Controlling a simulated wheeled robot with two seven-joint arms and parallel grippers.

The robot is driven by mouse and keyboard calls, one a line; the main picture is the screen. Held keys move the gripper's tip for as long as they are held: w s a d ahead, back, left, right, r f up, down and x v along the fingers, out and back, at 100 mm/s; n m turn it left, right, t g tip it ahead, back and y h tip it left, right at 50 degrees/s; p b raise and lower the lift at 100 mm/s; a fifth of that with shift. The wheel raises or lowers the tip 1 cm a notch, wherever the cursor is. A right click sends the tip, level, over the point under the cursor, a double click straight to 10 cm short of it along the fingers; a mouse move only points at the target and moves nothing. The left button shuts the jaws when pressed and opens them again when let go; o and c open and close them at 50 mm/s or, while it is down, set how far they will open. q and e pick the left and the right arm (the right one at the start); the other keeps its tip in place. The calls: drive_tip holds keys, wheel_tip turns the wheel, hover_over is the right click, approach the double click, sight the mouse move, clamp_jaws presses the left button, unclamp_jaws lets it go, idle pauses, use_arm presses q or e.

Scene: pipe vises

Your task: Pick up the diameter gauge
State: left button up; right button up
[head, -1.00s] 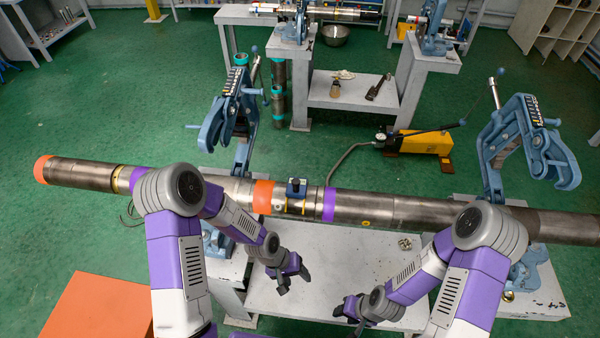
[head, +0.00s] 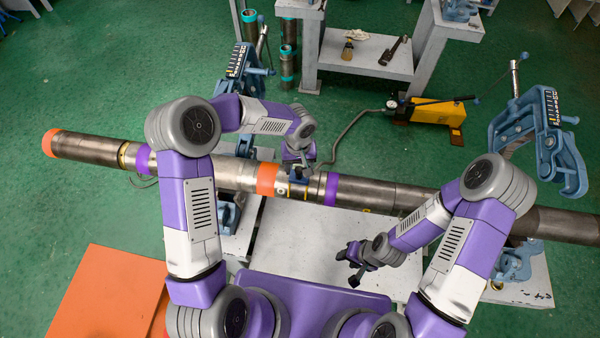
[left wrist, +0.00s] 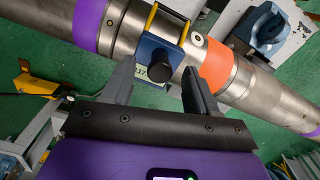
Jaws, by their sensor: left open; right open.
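The diameter gauge (head: 299,178) is a small dark blue block with a black knob. It sits on top of the long steel pipe (head: 232,176), just right of the orange band. My right gripper (head: 353,265) is open and empty, in front of the pipe above the white table.
Blue pipe vises stand at the left (head: 238,72) and right (head: 545,140) of the pipe. The white table (head: 310,235) is clear in front. A yellow pump (head: 430,111) with a hose lies behind. An orange surface (head: 105,290) is at the lower left.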

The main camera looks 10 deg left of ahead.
use_arm(q)
wheel_tip(320, 180, down, 2)
drive_tip(key=shift+f, duration=0.1)
clamp_jaws()
idle(0.4)
drive_tip(key=shift+w, duration=0.1)
idle(1.0)
